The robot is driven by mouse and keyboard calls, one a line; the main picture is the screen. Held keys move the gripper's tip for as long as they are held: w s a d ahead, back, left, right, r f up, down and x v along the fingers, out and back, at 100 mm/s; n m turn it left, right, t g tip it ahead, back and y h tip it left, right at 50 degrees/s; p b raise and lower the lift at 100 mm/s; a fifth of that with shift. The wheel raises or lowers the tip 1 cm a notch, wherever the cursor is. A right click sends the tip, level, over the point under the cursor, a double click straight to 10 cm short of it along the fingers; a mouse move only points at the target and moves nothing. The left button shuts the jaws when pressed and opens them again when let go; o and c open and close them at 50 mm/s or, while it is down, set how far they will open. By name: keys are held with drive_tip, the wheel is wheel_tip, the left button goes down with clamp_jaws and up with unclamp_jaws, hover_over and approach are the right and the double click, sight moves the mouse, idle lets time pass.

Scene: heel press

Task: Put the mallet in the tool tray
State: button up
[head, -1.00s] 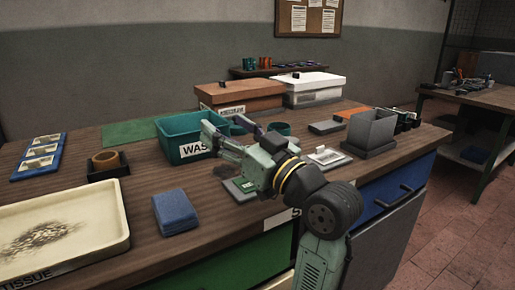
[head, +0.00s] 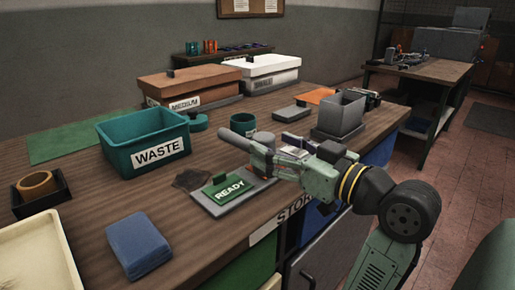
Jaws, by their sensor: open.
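My gripper (head: 262,139) is open, with its fingers pointing left over the wooden bench (head: 90,205). It is just right of the green READY sign (head: 229,190) on its grey plate and near a teal cup (head: 243,124). Nothing shows between the fingers. I cannot make out a mallet, and no container is clearly marked as the tool tray. My gripper and arm hide part of the bench behind them.
A teal WASTE bin (head: 126,141), a blue folded cloth (head: 138,246) and a dark brown scrap (head: 193,179) lie to the left. A grey open box (head: 341,113) stands behind my arm. A second table (head: 418,70) with tools is at the back right.

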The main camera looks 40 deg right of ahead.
sight(258, 133)
drive_tip(key=w, duration=0.1)
drive_tip(key=w+p, duration=0.1)
drive_tip(key=w, duration=0.2)
drive_tip(key=shift+w+a+r, duration=0.2)
drive_tip(key=shift+w+r, duration=0.05)
drive_tip(key=shift+r, duration=0.15)
drive_tip(key=shift+w, duration=0.4)
clamp_jaws()
